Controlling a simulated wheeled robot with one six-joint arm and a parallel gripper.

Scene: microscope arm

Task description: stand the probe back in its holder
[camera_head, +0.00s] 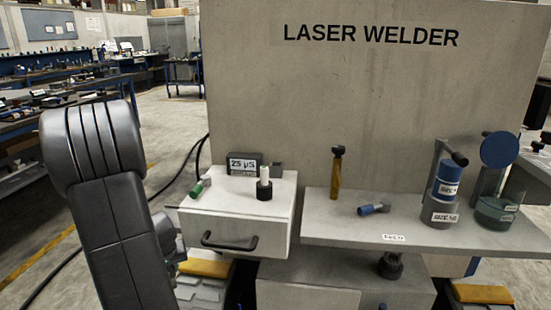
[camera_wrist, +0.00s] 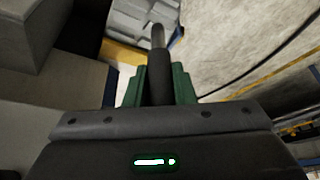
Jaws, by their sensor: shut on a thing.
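My gripper (camera_wrist: 158,88) shows in the wrist view with its two green fingers closed around a dark, slim cylinder with a narrower tip, which looks like the probe (camera_wrist: 158,66). The probe points away from the camera, over the floor and grey boxes. In the head view my arm fills the left side, and the gripper and probe cannot be made out there. A grey meter (camera_head: 243,164) reading "25 µS" stands at the back of the white drawer unit.
On the drawer unit (camera_head: 222,228) stand a white-topped piece (camera_head: 264,184) with a black base and a lying green-ended piece (camera_head: 200,187). The right shelf (camera_head: 340,232) carries an amber tool (camera_head: 336,174), a blue-ended piece (camera_head: 374,209) and a blue canister (camera_head: 447,182). A tall panel (camera_head: 300,100) stands behind.

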